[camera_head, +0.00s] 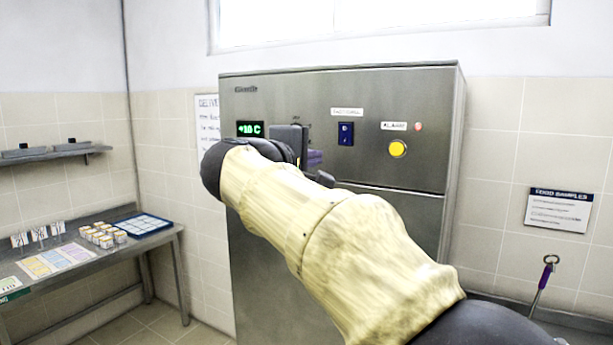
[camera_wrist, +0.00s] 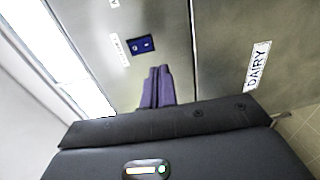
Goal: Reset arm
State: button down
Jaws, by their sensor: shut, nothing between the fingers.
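My gripper (camera_wrist: 158,72) shows in the wrist view as two purple fingers pressed side by side, shut and empty. They point at the steel front of the tall refrigerator (camera_head: 345,85). In the head view my arm reaches across from the lower right, and part of the purple fingers (camera_head: 314,158) shows beyond the wrist. A blue switch (camera_head: 346,134) on the upper panel is just right of my gripper. It also shows beyond the fingertips in the wrist view (camera_wrist: 142,45). I cannot tell the gap to the panel.
The panel carries a green temperature display (camera_head: 250,129), a yellow button (camera_head: 397,149) and a small red light (camera_head: 418,127). A DAIRY label (camera_wrist: 257,66) is on the door below. A steel table (camera_head: 95,262) with small jars and a blue tray (camera_head: 143,226) stands left, below a shelf (camera_head: 60,153).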

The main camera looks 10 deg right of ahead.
jog(key=shift+v, duration=0.95)
jog(key=shift+s+f, duration=0.1)
jog(key=s+d+f+g+y, duration=0.1)
jog(key=d+f+g+y, duration=0.15)
jog(key=f, duration=1.05)
jog(key=s+d+f+g+y, duration=0.1)
jog(key=f+g+y, duration=0.2)
jog(key=f, duration=1)
jog(key=s+d+f+m+g+y, duration=0.1)
jog(key=s+f+m+g+y, duration=0.1)
jog(key=s+f+m, duration=0.3)
jog(key=s+d+f+m+g+y, duration=0.1)
jog(key=s+f+m+g+y, duration=0.2)
jog(key=s+f, duration=1)
notch_tip(320, 180, down, 5)
jog(key=shift+m, duration=1.1)
jog(key=shift+w, duration=0.2)
